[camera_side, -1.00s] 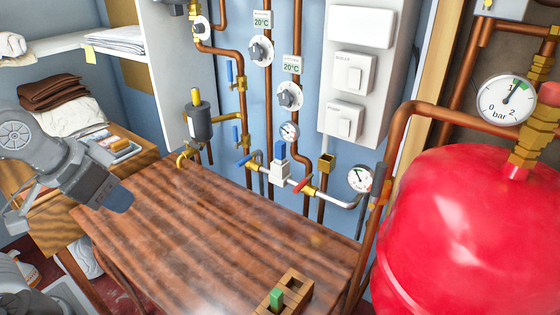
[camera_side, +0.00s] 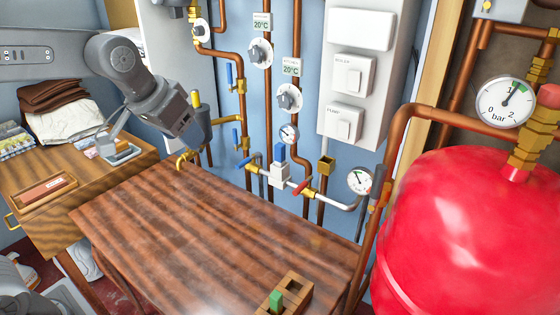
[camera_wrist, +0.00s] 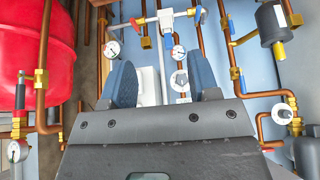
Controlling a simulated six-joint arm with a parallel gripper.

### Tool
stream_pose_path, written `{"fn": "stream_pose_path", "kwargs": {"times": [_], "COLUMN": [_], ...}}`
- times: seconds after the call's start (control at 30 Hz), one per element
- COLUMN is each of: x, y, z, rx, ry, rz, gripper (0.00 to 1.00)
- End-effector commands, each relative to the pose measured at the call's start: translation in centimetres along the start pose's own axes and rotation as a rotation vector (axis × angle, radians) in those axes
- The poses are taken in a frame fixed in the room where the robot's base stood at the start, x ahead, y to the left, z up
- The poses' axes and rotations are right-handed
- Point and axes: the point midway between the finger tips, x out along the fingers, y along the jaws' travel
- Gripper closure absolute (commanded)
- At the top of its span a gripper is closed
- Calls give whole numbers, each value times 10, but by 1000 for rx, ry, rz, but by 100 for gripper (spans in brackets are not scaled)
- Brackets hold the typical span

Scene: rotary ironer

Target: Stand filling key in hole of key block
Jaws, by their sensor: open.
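The wooden key block (camera_side: 295,286) lies at the front edge of the brown table, with square openings in its top. A green piece (camera_side: 276,298) stands upright in its front part; I cannot tell whether this is the filling key. No other filling key can be made out for sure. My gripper (camera_side: 196,132) is raised beyond the table's far left corner, near the pipes and well away from the key block. In the wrist view its two blue fingers (camera_wrist: 165,82) are apart with nothing held between them. The key block does not show in the wrist view.
The brown table (camera_side: 210,225) is otherwise bare. Copper pipes, valves and a silver filling pipe (camera_side: 338,203) run along the wall behind it. A red vessel (camera_side: 470,230) stands at the right. A wooden cabinet (camera_side: 70,220) at the left carries clothes and small trays.

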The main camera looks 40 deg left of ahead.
Motion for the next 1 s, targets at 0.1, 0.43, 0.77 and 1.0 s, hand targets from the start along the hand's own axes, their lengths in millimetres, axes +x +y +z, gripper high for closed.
{"fn": "stream_pose_path", "kwargs": {"times": [0.1, 0.43, 0.77, 1.0], "x": [34, 144, 194, 239], "y": [0, 0, -1, 0], "z": [-51, -146, -166, -167], "rx": [0, 0, 0, 0], "ry": [-4, 8, 14, 13], "rz": [0, 0, 0, 0], "gripper": [45, 45, 45, 45]}}
